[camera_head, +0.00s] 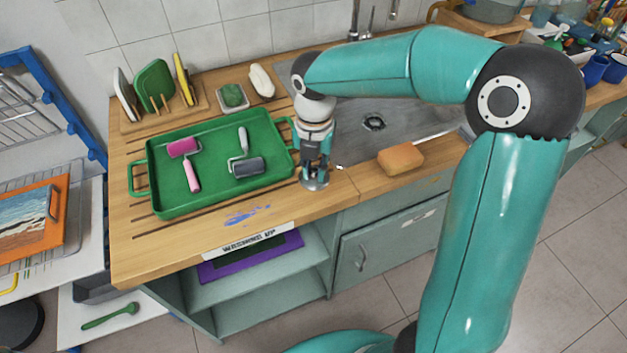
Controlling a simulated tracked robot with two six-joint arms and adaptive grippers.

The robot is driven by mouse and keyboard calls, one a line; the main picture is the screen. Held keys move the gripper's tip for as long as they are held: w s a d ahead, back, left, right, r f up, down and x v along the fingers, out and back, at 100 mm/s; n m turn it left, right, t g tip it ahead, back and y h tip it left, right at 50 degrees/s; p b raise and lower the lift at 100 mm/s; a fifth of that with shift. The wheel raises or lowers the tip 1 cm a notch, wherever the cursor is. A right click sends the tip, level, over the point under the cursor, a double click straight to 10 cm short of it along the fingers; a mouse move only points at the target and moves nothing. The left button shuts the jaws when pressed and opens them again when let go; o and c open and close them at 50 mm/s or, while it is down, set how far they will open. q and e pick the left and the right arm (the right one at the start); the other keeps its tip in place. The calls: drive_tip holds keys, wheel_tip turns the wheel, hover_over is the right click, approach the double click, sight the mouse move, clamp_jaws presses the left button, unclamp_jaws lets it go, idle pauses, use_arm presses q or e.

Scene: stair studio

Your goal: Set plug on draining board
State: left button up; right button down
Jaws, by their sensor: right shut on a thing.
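My right gripper (318,172) points down at the right side of the green tray. It is shut on the plug (314,184), a small round metallic disc showing below the fingertips. The plug is over the wooden draining board (150,250), close to its front edge; I cannot tell if it touches the wood. The draining board has dark grooves and a blue paint smear. The sink (420,118) with a round drain lies to the right, partly behind my right arm. My left gripper is out of view.
The green tray (215,205) with a pink roller (188,165) and a grey roller (245,165) covers much of the board. An orange sponge (401,159) lies to the right. A rack with boards (155,85), a green soap (233,95) and a white object (261,81) stand behind.

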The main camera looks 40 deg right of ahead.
sight(314, 173)
wheel_tip(314, 173, down, 4)
drive_tip(key=shift+f, duration=0.2)
drive_tip(key=c, duration=1.1)
unclamp_jaws()
wheel_tip(314, 173, up, 12)
drive_tip(key=shift+r, duration=0.1)
